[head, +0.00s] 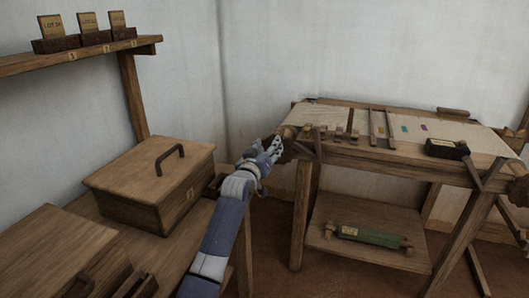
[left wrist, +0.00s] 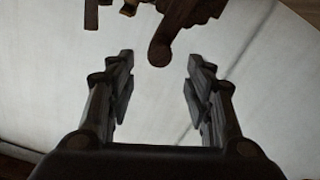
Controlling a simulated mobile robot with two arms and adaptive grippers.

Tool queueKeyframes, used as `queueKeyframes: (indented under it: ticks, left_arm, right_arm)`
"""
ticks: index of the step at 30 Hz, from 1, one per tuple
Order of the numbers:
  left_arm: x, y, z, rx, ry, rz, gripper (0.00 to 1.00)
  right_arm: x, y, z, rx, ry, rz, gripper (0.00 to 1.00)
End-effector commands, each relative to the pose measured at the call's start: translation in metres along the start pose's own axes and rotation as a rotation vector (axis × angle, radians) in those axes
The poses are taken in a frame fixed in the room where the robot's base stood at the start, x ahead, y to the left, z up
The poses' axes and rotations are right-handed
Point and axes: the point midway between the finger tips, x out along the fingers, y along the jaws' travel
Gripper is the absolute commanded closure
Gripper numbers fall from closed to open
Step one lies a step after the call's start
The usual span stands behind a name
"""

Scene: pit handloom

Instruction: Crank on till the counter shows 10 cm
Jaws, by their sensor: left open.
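The loom (head: 380,160) stands at the right, with pale cloth stretched over its top. A dark block with a pale label (head: 447,149), perhaps the counter, sits on its right front part; its figures are too small to read. My left gripper (head: 277,147) is at the loom's left end, beside dark wooden parts there. In the left wrist view the left gripper (left wrist: 160,62) is open, its two fingers apart. A dark wooden piece with a rounded end (left wrist: 160,50), perhaps the crank, lies just ahead between the fingertips, with no visible contact. My right gripper is not in view.
A wooden chest with a black handle (head: 152,182) stands on the bench at the left, near my left arm. A shelf (head: 85,58) with labelled blocks is above it. A green roll (head: 370,237) lies on the loom's lower shelf.

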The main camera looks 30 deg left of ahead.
Motion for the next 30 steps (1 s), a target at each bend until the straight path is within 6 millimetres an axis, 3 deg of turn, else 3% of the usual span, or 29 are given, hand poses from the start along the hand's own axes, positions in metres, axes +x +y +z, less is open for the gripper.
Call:
queueKeyframes:
  ticks: [9,30]
  left_arm:
    - [-0.027,0.000,0.000,0.000,-0.001,0.000,0.52]
    - [-0.029,0.000,0.000,0.000,0.000,0.000,0.52]
  right_arm:
    - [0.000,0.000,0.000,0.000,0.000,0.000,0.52]
    - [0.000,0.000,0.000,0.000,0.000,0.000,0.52]
